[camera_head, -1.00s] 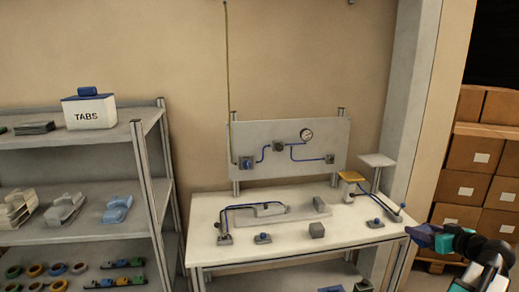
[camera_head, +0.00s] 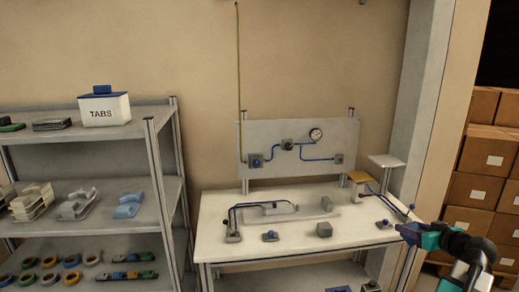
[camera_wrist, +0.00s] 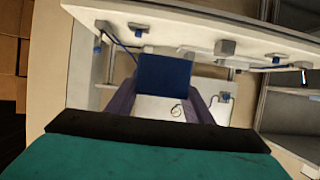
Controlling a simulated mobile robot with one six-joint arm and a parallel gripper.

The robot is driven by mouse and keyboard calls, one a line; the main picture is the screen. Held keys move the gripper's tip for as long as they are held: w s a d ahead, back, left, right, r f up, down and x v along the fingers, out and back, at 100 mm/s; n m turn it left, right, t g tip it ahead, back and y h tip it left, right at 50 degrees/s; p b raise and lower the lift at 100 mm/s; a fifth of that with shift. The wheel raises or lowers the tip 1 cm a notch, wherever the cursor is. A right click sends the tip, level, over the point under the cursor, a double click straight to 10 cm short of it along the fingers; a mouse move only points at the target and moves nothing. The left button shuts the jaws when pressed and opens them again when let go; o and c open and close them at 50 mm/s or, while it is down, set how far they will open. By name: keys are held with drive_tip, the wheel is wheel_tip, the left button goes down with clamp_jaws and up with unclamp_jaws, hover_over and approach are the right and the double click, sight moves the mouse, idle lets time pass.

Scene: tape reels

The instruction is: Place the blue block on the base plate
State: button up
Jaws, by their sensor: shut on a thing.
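The blue block (camera_wrist: 164,74) is held between the two purple fingers of my gripper (camera_wrist: 162,98) in the wrist view. In the head view, my gripper (camera_head: 411,233) is at the right, by the right end of the white workbench, with a dark blue shape at its tip. A flat grey plate (camera_head: 305,219), which looks like the base plate, lies on the bench to the left of my gripper. A grey raised part and blue tubing are at its left, and a small grey block stands at its right end.
A panel with a gauge (camera_head: 315,135) stands behind. A grey shelf (camera_head: 100,147) is at the left; stacked cartons (camera_head: 488,150) are at the right.

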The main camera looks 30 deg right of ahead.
drive_tip(key=w+a+n+y, duration=0.1)
drive_tip(key=w+a, duration=2.4)
drive_tip(key=w, duration=0.4)
drive_tip(key=w+a+r+n+y, duration=0.15)
drive_tip(key=w+a, duration=0.25)
drive_tip(key=a, duration=0.8)
drive_tip(key=w+a+r+y, duration=0.1)
drive_tip(key=w+a+r, duration=0.2)
drive_tip(key=a, duration=1)
drive_tip(key=w+a+r+n+y, duration=0.15)
drive_tip(key=w+a, duration=0.25)
drive_tip(key=a, duration=0.8)
wheel_tip(320, 180, down, 9)
drive_tip(key=h+b, duration=0.1)
drive_tip(key=b, duration=0.9)
drive_tip(key=shift+m+t, duration=0.3)
drive_tip(key=shift+t, duration=0.1)
drive_tip(key=shift+w+d, duration=0.15)
drive_tip(key=shift+d, duration=0.05)
